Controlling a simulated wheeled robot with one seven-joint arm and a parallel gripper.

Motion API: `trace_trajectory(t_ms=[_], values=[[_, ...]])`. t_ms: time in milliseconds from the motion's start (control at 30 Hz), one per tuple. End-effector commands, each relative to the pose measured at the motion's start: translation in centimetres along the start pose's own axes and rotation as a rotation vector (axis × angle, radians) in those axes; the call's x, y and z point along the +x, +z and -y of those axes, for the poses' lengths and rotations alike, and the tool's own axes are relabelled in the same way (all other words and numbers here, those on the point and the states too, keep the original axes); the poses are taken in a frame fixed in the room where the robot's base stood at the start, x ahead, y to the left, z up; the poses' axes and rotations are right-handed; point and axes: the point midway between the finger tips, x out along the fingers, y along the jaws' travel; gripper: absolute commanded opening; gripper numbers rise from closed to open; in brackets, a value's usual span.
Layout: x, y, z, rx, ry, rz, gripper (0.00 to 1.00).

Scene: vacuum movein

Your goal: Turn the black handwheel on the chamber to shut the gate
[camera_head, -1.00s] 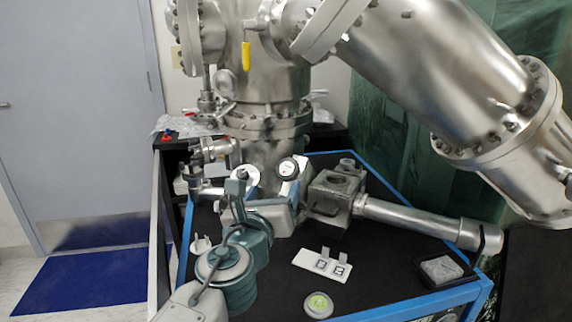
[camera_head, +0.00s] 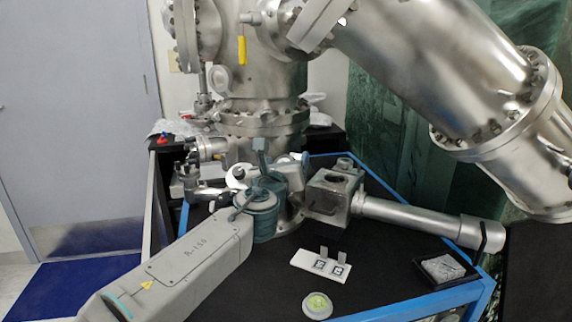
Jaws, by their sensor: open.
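The steel chamber (camera_head: 262,88) stands upright at the back, with bolted flanges and a large slanted tube. I cannot pick out the black handwheel for certain. A small dark part (camera_head: 484,236) shows at the right end of the lower horizontal tube, but I cannot tell what it is. My grey arm reaches in from the bottom left to a blue-grey joint in front of the chamber's base. My gripper's fingers are not visible; the arm's own links hide that area.
A yellow handle (camera_head: 242,50) hangs on the chamber. A metal block (camera_head: 334,196) joins the horizontal tube (camera_head: 405,215). A white marker plate (camera_head: 319,264), a round green-faced item (camera_head: 317,306) and a small black tray (camera_head: 470,281) lie on the black, blue-edged table.

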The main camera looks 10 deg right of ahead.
Motion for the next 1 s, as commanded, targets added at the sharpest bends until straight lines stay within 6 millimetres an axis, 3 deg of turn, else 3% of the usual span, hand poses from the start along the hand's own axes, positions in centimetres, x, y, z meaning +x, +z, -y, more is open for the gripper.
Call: trace_trajectory(t_ms=[367, 533, 1000], values=[[0.48, 0.03, 0.01, 0.001, 0.0, 0.0, 0.7], [0.47, 0.02, 0.02, 0.001, 0.0, 0.0, 0.26], [0.49, 0.21, 0.2, 0.054, -0.063, 0.0, 0.26]])
